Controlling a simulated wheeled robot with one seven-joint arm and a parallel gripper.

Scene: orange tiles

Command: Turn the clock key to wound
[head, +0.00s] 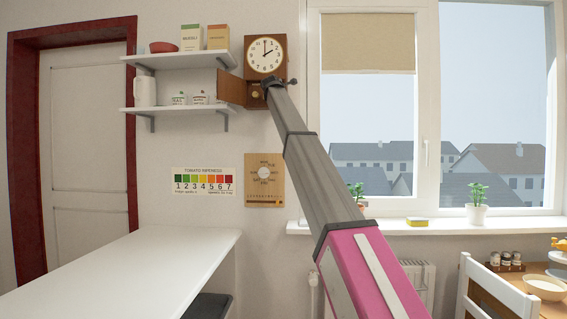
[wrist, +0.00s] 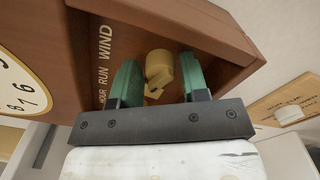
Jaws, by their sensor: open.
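The wall clock (head: 266,54) has a brown wooden case and a white dial, which shows only at the left edge in the wrist view (wrist: 18,88). The yellowish clock key (wrist: 159,68) sits in the lower part of the case, beside the printed words HOUR, RUN and WIND (wrist: 105,45). Its narrow lower part points down in the wrist view; which word it is set to I cannot tell. My gripper (wrist: 158,64) is open, with one green finger on each side of the key. Whether either finger touches it is unclear. In the head view my gripper (head: 273,83) is at the case's lower right.
A small wooden door (head: 231,88) stands open on the clock's left. Two white shelves (head: 180,106) with boxes and jars are left of it. A brown notice (head: 264,181) hangs below. The window (head: 367,110) is on the right, and a white counter (head: 130,265) is lower left.

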